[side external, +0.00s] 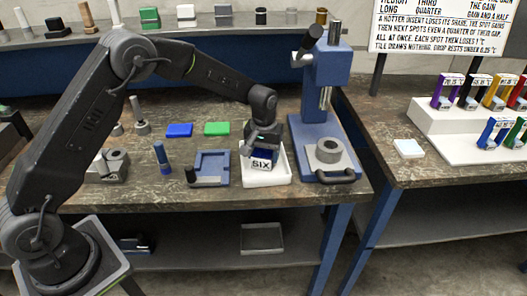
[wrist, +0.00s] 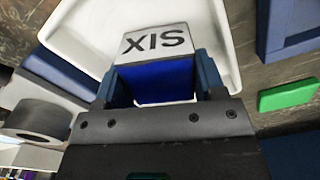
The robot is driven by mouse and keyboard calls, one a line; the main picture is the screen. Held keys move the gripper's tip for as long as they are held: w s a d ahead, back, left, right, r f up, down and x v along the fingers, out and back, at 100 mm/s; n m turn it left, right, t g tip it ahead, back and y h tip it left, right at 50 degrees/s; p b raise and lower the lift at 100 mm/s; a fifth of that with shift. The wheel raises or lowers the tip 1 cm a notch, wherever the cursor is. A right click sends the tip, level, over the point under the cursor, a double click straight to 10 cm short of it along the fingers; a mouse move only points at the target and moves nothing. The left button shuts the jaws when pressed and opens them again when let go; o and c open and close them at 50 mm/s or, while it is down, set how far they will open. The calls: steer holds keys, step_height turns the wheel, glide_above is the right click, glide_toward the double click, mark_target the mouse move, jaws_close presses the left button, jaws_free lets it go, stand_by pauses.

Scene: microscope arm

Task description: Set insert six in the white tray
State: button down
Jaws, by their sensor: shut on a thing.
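Insert six is a blue block with a white label reading SIX (side external: 261,165). My gripper (side external: 260,152) points down over the white tray (side external: 280,177) and is shut on the insert. In the wrist view, insert six (wrist: 155,45) sits between the two blue-grey fingers (wrist: 157,85), its label upside down. The white tray (wrist: 85,25) lies behind and below it, with its rim on both sides. The insert is within the tray's outline. I cannot tell whether its bottom touches the tray floor.
The blue microscope stand (side external: 330,95) rises close to the tray's right. A blue fixture with a black knob (side external: 210,167) lies to its left. A green block (side external: 217,129) and a blue block (side external: 180,130) lie behind. A right-hand table holds several coloured inserts (side external: 475,92) on a white stepped rack.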

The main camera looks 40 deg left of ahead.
mark_target(264, 152)
steer(key=shift+w, duration=0.1)
steer(key=shift+c, duration=1)
jaws_free()
steer(key=shift+f, duration=0.1)
steer(key=s+r+m+t, duration=0.1)
steer(key=s+r, duration=0.2)
steer(key=r, duration=0.7)
steer(key=s+r, duration=0.3)
steer(key=r, duration=0.6)
steer(key=s+r+m+t, duration=0.2)
steer(key=s+m+t, duration=0.2)
steer(key=s, duration=2.1)
steer(key=shift+s+a+r+t, duration=0.3)
steer(key=shift+s+a, duration=0.05)
steer(key=shift+a, duration=0.1)
